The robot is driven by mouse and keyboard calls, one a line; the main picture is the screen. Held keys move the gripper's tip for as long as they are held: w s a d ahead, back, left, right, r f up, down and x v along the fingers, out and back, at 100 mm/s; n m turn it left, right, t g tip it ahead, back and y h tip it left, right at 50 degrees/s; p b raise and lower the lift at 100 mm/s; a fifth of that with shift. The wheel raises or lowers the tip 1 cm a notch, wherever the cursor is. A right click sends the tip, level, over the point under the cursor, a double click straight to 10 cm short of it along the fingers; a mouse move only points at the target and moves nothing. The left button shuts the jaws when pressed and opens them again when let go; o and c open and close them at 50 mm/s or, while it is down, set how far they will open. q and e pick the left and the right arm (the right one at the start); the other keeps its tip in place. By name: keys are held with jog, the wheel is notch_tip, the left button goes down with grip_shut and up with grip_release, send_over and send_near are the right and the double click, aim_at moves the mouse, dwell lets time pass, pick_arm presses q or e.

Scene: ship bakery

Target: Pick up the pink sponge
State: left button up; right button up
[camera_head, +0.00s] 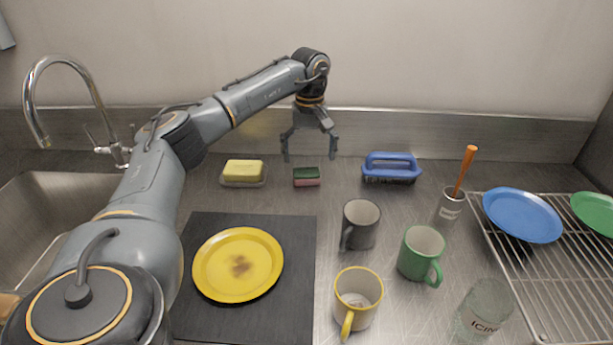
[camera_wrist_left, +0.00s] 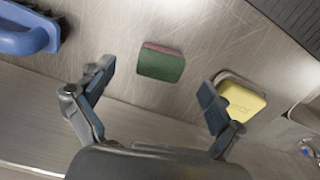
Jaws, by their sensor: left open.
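The pink sponge (camera_head: 307,180) is a small block with a dark green scouring layer on top and a pink layer below. It lies flat on the steel counter near the back wall. In the left wrist view the sponge (camera_wrist_left: 160,63) shows mostly its green face with a thin pink edge, ahead of and between my fingers. My left gripper (camera_head: 310,158) is open and empty, above and slightly behind the sponge, its fingers apart from it. In the left wrist view my left gripper (camera_wrist_left: 155,90) has its fingers spread wide. My right gripper is not in view.
A yellow sponge on a dish (camera_head: 243,184) lies left of it and a blue brush (camera_head: 390,168) right. The backsplash (camera_head: 420,133) is close behind. Mugs, including a grey mug (camera_head: 360,224), and a yellow plate (camera_head: 238,265) on a dark mat (camera_head: 302,290) stand in front.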

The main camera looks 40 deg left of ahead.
aim_at(307, 175)
pick_arm(q)
jog(key=f, duration=0.3)
jog(key=f+p, duration=0.1)
jog(key=f, duration=0.1)
jog(key=shift+s+a+f, duration=0.15)
jog(key=shift+a+f, duration=0.1)
jog(key=shift+f, duration=0.05)
jog(key=shift+c, duration=0.3)
jog(key=c, duration=0.7)
